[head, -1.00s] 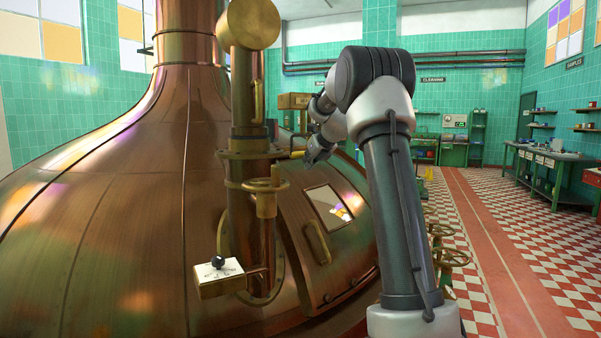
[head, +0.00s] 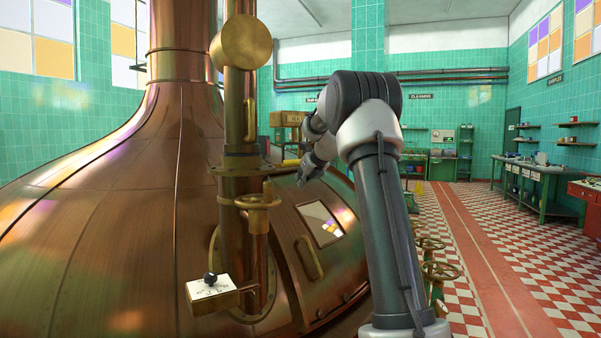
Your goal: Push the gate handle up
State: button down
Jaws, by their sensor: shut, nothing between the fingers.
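A brass vertical handle (head: 251,120) sits on the right side of the upright pipe (head: 237,140), below a round brass disc (head: 246,41). Another brass bar handle (head: 309,257) is on the hatch (head: 292,235) of the copper kettle (head: 110,240). I cannot tell for certain which is the gate handle. My gripper (head: 303,179) is small and dark, shut and empty, at the end of my bent arm. In the picture it is right of the pipe, below the first handle and above the hatch window. Its fingertips are hard to make out, and no contact shows.
More valve wheels (head: 438,272) stand right of my arm. The checkered floor (head: 520,240) is open to the right, with green benches (head: 540,175) beyond.

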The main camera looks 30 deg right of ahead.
jog(key=v, duration=1)
jog(key=s+a+f+n+g, duration=0.35)
jog(key=s+f+n, duration=0.65)
jog(key=n, duration=0.6)
jog(key=s+a+f+n+g, duration=0.1)
jog(key=s+a+n, duration=0.4)
jog(key=s, duration=0.5)
jog(key=s+a+f+n+g, duration=0.1)
jog(key=s+a+f+n, duration=0.1)
jog(key=s+a+n, duration=0.3)
jog(key=s+a+f+n+g, duration=0.1)
jog(key=s+a+n, duration=0.4)
jog(key=s+n, duration=0.5)
jog(key=s+f, duration=0.1)
jog(key=s, duration=0.6)
jog(key=shift+s+a, duration=0.15)
jog(key=shift+a, duration=0.2)
